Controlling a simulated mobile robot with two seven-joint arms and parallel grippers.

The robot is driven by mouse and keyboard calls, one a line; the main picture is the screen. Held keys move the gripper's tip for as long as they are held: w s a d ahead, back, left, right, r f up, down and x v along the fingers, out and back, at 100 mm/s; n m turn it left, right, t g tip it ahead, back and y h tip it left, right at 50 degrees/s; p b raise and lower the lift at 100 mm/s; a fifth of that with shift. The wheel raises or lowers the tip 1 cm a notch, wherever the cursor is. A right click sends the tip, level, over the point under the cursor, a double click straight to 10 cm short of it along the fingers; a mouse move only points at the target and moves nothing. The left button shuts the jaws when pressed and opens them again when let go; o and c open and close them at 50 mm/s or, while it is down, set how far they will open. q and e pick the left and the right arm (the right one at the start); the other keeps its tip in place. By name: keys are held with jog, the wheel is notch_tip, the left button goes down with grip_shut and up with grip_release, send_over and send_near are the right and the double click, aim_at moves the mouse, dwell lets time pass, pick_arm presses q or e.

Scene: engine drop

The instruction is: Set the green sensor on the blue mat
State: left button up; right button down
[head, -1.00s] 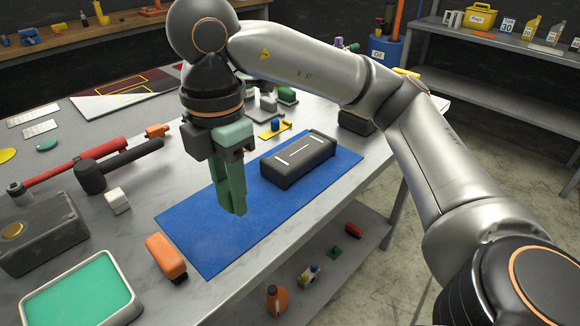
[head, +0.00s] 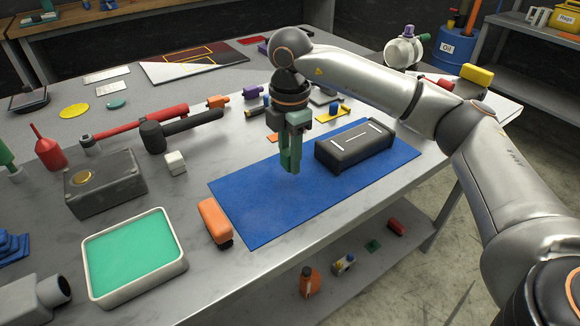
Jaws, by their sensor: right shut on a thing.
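The blue mat (head: 250,205) lies flat on the grey workbench, with a black case (head: 355,146) on its right part. My right gripper (head: 291,160) points down over the mat's back left part, just left of the case. It is shut on a slim green piece, which I take to be the green sensor (head: 295,154). The fingers are also greenish, so its outline is hard to separate. I cannot tell whether its lower end touches the mat. My left gripper is not in view.
An orange device (head: 213,221) stands at the mat's left edge. A green-lined tray (head: 133,254), a grey box (head: 105,181) and a white cube (head: 175,163) are further left. A yellow bracket (head: 334,113) lies behind the mat. The mat's front half is free.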

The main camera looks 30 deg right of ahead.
aim_at(289, 150)
notch_tip(289, 150, down, 4)
jog(key=shift+w+d+r, duration=0.1)
jog(key=shift+r, duration=0.15)
jog(key=shift+f, duration=0.15)
jog(key=c, duration=0.6)
grip_release()
jog(key=shift+r, duration=0.5)
notch_tip(289, 150, up, 11)
jog(key=shift+f, duration=0.2)
jog(key=shift+r, duration=0.45)
